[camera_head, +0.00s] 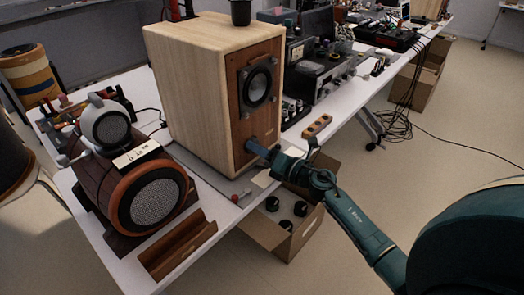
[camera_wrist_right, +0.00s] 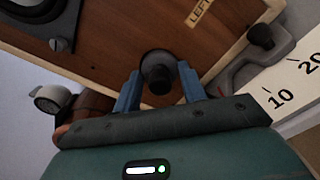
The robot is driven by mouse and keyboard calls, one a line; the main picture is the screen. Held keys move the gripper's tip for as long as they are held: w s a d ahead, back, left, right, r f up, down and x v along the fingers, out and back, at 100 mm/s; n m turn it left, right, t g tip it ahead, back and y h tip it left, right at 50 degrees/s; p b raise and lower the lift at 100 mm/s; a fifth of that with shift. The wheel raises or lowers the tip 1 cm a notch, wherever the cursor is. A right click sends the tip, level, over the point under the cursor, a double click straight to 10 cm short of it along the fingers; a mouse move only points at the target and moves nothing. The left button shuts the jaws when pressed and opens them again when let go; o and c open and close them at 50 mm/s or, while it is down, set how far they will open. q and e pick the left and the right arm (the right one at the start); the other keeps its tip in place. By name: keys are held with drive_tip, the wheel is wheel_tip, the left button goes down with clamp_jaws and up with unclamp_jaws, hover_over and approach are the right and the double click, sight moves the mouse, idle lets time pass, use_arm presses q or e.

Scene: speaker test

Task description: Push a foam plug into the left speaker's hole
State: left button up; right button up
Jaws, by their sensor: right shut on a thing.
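The speaker (camera_head: 195,95) is a tall light-wood box with a brown front panel and a round dark driver (camera_head: 256,87). In the right wrist view its panel (camera_wrist_right: 130,30) bears a label (camera_wrist_right: 201,12) reading "LEFT". My right gripper (camera_head: 262,150) reaches the lower front of this panel. In the wrist view my right gripper (camera_wrist_right: 160,84) is shut on a dark round foam plug (camera_wrist_right: 158,70), between its two blue fingers. The plug is at the panel; I cannot tell how deep it sits, and the hole is hidden behind it. My left gripper is not in view.
A round-fronted speaker (camera_head: 153,201) stands left on the white table, behind a brown wooden stand (camera_head: 178,245). A cardboard box (camera_head: 268,232) with black round items is below the table edge. A dark cylinder (camera_wrist_right: 261,37) and a numbered white strip (camera_wrist_right: 296,85) lie right of the plug.

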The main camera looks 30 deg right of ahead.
drive_tip(key=o, duration=1.2)
drive_tip(key=shift+b+v, duration=0.65)
drive_tip(key=shift+v, duration=5.95)
